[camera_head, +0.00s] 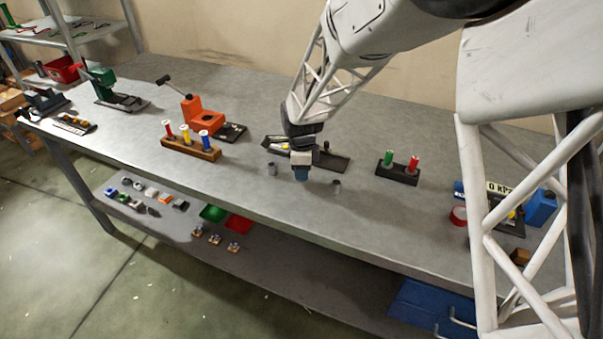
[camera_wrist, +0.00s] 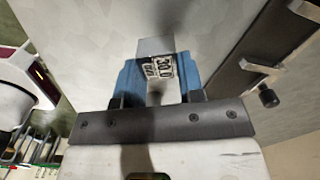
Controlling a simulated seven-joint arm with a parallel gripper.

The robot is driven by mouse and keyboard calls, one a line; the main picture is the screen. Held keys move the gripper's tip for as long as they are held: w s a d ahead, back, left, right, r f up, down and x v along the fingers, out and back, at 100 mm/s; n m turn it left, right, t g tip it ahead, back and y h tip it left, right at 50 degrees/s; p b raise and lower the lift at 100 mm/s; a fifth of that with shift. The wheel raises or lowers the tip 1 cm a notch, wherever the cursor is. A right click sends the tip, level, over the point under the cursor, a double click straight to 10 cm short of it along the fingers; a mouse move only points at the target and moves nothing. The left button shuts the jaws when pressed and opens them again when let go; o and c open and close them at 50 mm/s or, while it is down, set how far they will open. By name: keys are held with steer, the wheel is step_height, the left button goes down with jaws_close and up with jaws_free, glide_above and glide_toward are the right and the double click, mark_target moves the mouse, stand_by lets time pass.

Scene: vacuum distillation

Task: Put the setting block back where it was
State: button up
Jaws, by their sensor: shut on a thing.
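My gripper (camera_head: 300,174) hangs over the front middle of the bench, pointing down, with its blue fingers close together. In the wrist view my gripper (camera_wrist: 157,78) is shut on a small grey block (camera_wrist: 154,46), the setting block, which carries a black-and-white printed label that seems to read "30". The block sits between the two blue fingers, and its lower end is hidden. In the head view the fingers hide it, and I cannot tell whether it touches the bench top.
Two small grey cylinders (camera_head: 336,186) (camera_head: 272,168) stand either side of my gripper. A dark tray (camera_head: 336,163) lies behind it. A rack with green and red tubes (camera_head: 397,174) stands right, and a wooden rack (camera_head: 190,149) left. A "0 KP" sign (camera_head: 499,188) is far right.

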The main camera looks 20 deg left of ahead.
steer(key=shift+f, duration=0.7)
steer(key=shift+f, duration=0.1)
steer(key=o, duration=1.1)
step_height(320, 180, up, 12)
steer(key=shift+d, duration=0.1)
stand_by(0.7)
